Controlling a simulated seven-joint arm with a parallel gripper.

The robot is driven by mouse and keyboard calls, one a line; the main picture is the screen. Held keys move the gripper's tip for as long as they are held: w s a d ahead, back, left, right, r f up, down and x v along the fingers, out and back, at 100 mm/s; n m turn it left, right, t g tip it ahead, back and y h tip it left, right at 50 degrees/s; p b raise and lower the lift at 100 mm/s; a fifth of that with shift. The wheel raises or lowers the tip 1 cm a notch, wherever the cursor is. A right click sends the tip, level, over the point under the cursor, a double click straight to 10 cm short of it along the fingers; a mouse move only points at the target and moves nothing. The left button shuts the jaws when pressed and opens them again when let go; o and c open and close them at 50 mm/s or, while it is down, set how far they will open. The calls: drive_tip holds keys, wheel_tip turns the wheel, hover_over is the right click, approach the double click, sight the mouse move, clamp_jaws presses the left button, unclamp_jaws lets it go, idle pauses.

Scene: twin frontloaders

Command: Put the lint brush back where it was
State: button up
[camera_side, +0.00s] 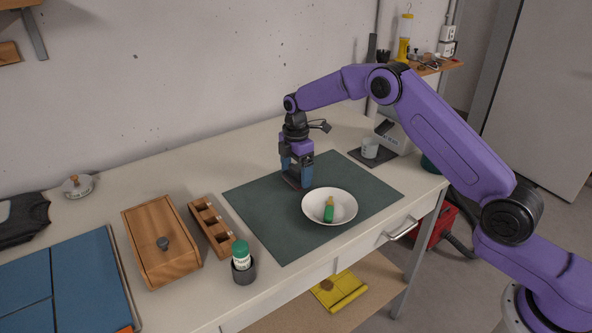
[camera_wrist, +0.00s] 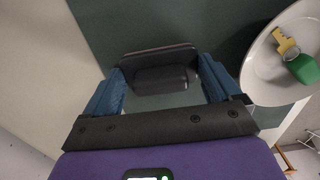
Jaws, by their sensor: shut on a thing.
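My gripper (camera_side: 298,178) points down over the back edge of the dark green mat (camera_side: 262,208), left of and behind the white bowl. Its blue fingers are shut on a dark, flat-topped block with a brownish edge, which looks like the lint brush (camera_wrist: 158,72). In the side view the fingers hide most of the brush; it is low, at or just above the mat, and I cannot tell whether it touches.
The white bowl (camera_side: 345,205) holds a green and yellow item (camera_side: 329,212). A slotted wooden rack (camera_side: 211,228), a lidded wooden box (camera_side: 150,258) and a green-topped bottle in a grey cup (camera_side: 243,271) stand left. The mat's left half is clear.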

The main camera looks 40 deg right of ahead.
sight(296, 168)
drive_tip(key=shift+f, duration=0.15)
drive_tip(key=o, duration=0.7)
wheel_tip(296, 168, up, 12)
drive_tip(key=shift+r, duration=0.2)
drive_tip(key=shift+a, duration=0.1)
